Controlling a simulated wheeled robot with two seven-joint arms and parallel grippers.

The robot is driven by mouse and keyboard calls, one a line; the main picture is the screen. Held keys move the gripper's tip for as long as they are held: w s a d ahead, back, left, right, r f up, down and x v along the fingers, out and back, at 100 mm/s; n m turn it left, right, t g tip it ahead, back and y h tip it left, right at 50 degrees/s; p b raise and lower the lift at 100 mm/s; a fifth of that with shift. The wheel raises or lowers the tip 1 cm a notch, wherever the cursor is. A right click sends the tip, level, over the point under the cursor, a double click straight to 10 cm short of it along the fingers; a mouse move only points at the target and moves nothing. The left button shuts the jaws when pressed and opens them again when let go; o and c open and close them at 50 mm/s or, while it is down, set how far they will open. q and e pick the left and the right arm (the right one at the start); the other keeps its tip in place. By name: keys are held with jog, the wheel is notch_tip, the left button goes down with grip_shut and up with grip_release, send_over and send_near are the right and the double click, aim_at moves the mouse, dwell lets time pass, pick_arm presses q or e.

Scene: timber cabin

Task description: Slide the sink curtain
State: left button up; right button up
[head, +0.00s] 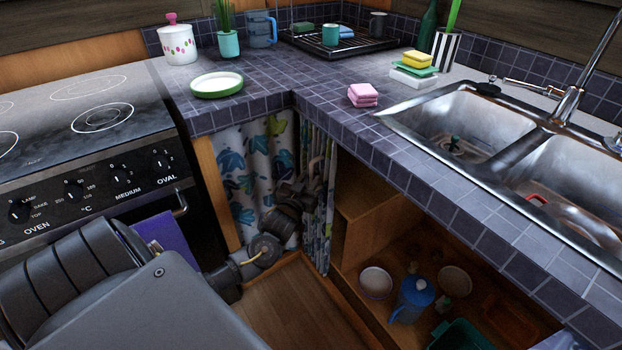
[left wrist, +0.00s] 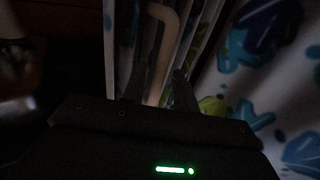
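The sink curtain, white with blue and green leaf print, hangs bunched in narrow folds (head: 325,225) at the inner corner under the counter. A wider leaf-print panel (head: 240,175) hangs to its left. My left gripper (head: 314,172) is at the bunched folds. In the left wrist view its two dark fingers (left wrist: 160,88) stand apart, with a tan curved bar (left wrist: 161,45) and curtain folds (left wrist: 205,35) between and behind them. That view is dark, and I cannot tell whether the fingers touch the bar. My right gripper is not in view.
The cabinet under the sink (head: 500,125) is open right of the folds, with a blue jug (head: 412,300), bowls (head: 376,282) and a green bin (head: 462,335) inside. The tiled counter edge (head: 400,180) overhangs it. The stove (head: 90,140) stands at left.

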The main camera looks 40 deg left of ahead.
pick_arm(q)
jog(key=shift+x, duration=0.95)
grip_shut()
